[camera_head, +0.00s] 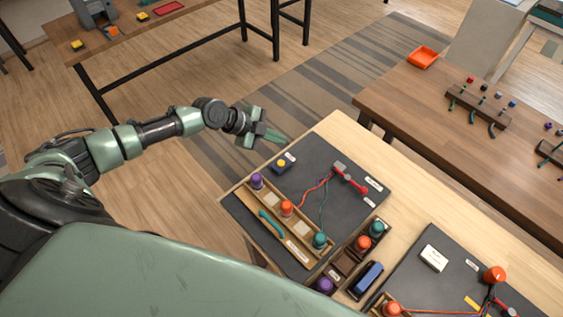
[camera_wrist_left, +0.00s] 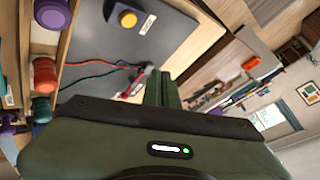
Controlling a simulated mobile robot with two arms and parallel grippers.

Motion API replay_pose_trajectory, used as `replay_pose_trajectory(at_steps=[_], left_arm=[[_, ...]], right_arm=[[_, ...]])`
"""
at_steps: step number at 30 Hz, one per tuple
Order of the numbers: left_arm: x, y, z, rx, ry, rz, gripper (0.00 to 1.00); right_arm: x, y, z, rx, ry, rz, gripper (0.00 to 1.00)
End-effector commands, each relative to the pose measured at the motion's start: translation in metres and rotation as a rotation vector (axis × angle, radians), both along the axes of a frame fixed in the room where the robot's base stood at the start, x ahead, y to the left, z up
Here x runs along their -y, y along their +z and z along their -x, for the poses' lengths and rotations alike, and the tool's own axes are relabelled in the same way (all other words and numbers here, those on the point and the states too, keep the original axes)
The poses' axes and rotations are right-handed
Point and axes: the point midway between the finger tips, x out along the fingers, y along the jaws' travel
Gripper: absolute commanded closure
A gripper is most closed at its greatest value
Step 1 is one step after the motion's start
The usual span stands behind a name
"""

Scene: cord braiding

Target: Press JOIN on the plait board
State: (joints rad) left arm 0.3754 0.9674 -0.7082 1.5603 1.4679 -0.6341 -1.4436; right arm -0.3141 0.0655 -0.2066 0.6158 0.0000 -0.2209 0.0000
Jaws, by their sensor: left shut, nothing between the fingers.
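The plait board (camera_head: 335,215) is a dark grey panel on the light wooden table. A dark blue block with a yellow button (camera_head: 282,163) sits at its far left corner, beside a small white label too small to read. The button also shows in the left wrist view (camera_wrist_left: 127,19) at the top. My left gripper (camera_head: 284,137) is shut and empty, in the air near the table's far left corner, beyond the button and apart from it. In the left wrist view its fingers (camera_wrist_left: 162,78) point toward the board's edge. My right gripper is not in view.
A wooden rack (camera_head: 253,210) on the board holds purple, orange and teal spools. Red and teal cords run to a red-handled clamp (camera_head: 350,177). A second dark board (camera_head: 420,280) lies at the right. Another table (camera_head: 440,120) with an orange tray (camera_head: 423,57) stands beyond.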

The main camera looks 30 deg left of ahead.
Motion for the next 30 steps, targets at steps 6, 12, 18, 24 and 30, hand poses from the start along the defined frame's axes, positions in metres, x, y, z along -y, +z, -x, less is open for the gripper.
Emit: replay_pose_trajectory(at_steps=[6,12,18,24,30], left_arm=[[0.000,-0.021,0.000,0.000,0.001,0.001,1.00],[0.000,-0.050,0.000,-0.002,0.001,0.001,1.00],[0.000,-0.079,0.000,0.001,0.001,0.000,1.00],[0.000,-0.086,0.000,0.000,0.000,0.000,1.00],[0.000,-0.085,0.000,0.000,0.000,0.000,1.00]], right_arm=[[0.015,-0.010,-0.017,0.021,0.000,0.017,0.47],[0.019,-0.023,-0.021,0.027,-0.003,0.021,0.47],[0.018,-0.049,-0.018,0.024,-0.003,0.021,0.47],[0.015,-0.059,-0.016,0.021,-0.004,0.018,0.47],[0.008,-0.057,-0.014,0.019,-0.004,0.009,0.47]])
